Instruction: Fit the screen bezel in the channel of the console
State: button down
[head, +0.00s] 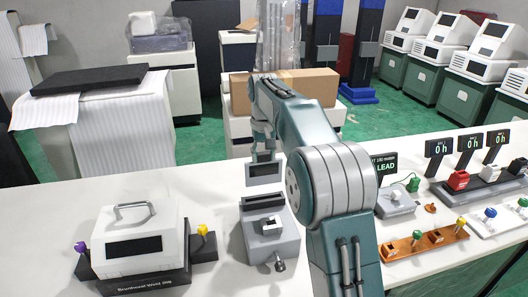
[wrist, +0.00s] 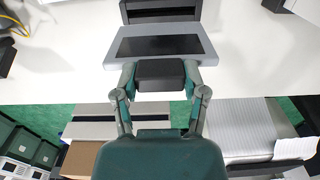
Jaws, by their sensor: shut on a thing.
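The screen bezel (head: 265,174) is a grey frame with a dark panel. In the wrist view the bezel (wrist: 112,58) lies level across the picture, with a black block (wrist: 160,76) at its near side. My gripper (head: 264,148) is shut on that block; its fingers (wrist: 160,85) show on either side. The console (head: 270,238) is a grey unit on the white table, with a dark channel (head: 262,202) along its back. The bezel appears just above and behind the channel in the head view. In the wrist view part of the console (wrist: 160,5) shows beyond the bezel; contact is unclear.
A white handled unit (head: 128,232) on a black base stands left of the console. My arm hides the table to its right. Farther right are the LEAD display (head: 384,166), a grey switch box (head: 397,203) and an orange strip (head: 425,242). The table left of the console's back is clear.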

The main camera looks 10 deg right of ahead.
aim_at(263, 184)
jog(key=shift+a+f, duration=0.25)
jog(key=shift+f, duration=0.95)
jog(key=shift+d+f, duration=0.2)
jog(key=shift+f, duration=0.8)
jog(key=shift+a, duration=0.1)
jog(key=shift+f, duration=1.95)
jog(key=shift+c, duration=0.3)
grip_release()
